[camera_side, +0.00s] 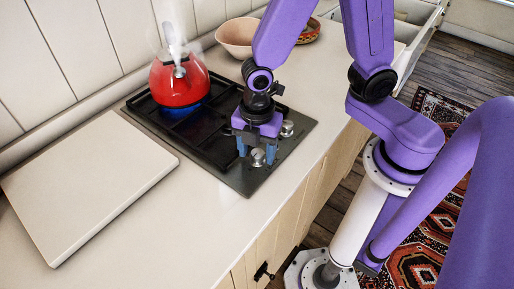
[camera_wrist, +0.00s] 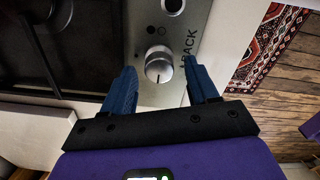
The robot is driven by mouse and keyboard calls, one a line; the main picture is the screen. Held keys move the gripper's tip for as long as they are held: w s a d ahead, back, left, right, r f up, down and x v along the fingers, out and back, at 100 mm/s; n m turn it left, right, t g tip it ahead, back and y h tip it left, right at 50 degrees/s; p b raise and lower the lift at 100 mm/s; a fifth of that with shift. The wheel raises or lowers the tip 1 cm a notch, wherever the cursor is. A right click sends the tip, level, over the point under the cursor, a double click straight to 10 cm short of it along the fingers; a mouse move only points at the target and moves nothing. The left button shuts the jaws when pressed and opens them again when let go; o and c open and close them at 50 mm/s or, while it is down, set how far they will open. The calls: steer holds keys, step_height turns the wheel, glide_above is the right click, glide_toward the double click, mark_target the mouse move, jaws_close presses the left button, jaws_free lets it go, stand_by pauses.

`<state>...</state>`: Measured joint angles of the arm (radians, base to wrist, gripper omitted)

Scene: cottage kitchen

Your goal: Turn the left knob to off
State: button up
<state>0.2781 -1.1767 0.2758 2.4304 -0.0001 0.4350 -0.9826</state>
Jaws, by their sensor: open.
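The black hob (camera_side: 213,150) has two silver knobs on its front strip. The nearer one, the left knob (camera_side: 258,158), is below my gripper (camera_side: 256,152). In the wrist view, this knob (camera_wrist: 158,62) appears between the two blue fingertips (camera_wrist: 158,68), with a gap on each side. A thin dark mark on its face points toward the bottom of that view. My gripper is open and empty. The other knob (camera_side: 287,128) is farther back, and its round top (camera_wrist: 173,5) is cut by the wrist view's upper edge. Printed letters reading "BACK" lie beside the knobs.
A red kettle (camera_side: 178,82) steams on the hob's back burner, with a blue glow beneath it. A pale board (camera_side: 90,185) lies left of the hob. A pink bowl (camera_side: 237,38) stands behind. The counter in front of the hob (camera_side: 225,225) is clear.

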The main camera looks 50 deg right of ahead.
steer(key=c, duration=1)
steer(key=shift+c, duration=0.2)
steer(key=shift+m, duration=0.4)
steer(key=m, duration=0.8)
steer(key=shift+w, duration=0.15)
steer(key=m, duration=0.5)
steer(key=shift+w, duration=0.1)
steer(key=shift+d+m, duration=0.1)
steer(key=shift+m, duration=2.1)
